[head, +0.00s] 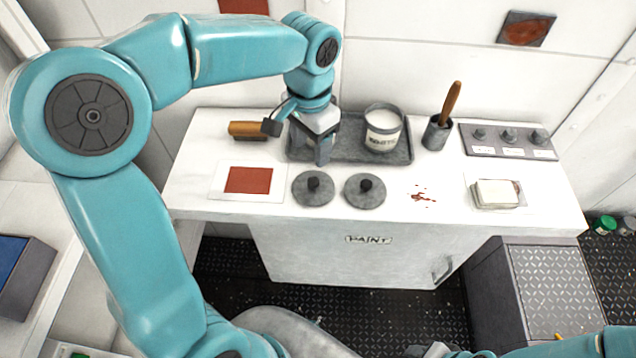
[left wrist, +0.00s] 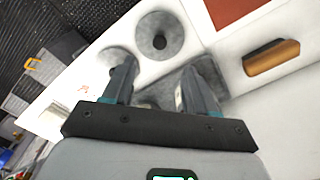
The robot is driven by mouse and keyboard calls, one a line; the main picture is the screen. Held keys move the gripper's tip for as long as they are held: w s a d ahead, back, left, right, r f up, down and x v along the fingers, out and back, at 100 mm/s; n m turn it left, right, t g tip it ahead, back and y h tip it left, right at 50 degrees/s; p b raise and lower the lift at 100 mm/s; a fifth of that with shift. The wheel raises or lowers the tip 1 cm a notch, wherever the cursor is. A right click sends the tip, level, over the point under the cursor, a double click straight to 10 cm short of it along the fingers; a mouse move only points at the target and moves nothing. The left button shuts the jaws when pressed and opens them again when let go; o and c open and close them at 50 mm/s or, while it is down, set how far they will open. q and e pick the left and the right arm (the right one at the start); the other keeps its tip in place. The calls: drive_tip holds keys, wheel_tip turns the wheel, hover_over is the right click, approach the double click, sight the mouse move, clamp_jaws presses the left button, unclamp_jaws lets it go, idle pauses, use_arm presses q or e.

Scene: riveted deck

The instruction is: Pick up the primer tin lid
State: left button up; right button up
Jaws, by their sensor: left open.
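Two round grey lids with black knobs lie side by side on the white bench top, a left lid (head: 313,190) and a right lid (head: 365,191). No mark shows which is the primer tin's. In the left wrist view the left lid (left wrist: 161,30) lies ahead of the fingertips; the right lid (left wrist: 114,58) is partly behind a finger. My left gripper (head: 297,141) is open and empty above the grey tray's left part, behind the left lid; its fingers also show in the wrist view (left wrist: 160,70). What seems my right gripper (head: 432,350) is cut off at the bottom edge.
The grey tray (head: 350,153) holds a tin (head: 383,130); my gripper hides its left part. Red spatters (head: 422,195) mark the bench.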

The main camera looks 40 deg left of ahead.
use_arm(q)
hover_over(313, 181)
drive_tip(key=f, duration=0.6)
drive_tip(key=shift+s+f, duration=0.2)
drive_tip(key=shift+f, duration=0.05)
drive_tip(key=f, duration=0.3)
drive_tip(key=w+f, duration=0.1)
drive_tip(key=f, duration=0.1)
drive_tip(key=shift+p, duration=0.4)
drive_tip(key=shift+s+a, duration=0.1)
drive_tip(key=shift+s, duration=0.25)
drive_tip(key=shift+w, duration=0.2)
clamp_jaws()
drive_tip(key=shift+s, duration=0.1)
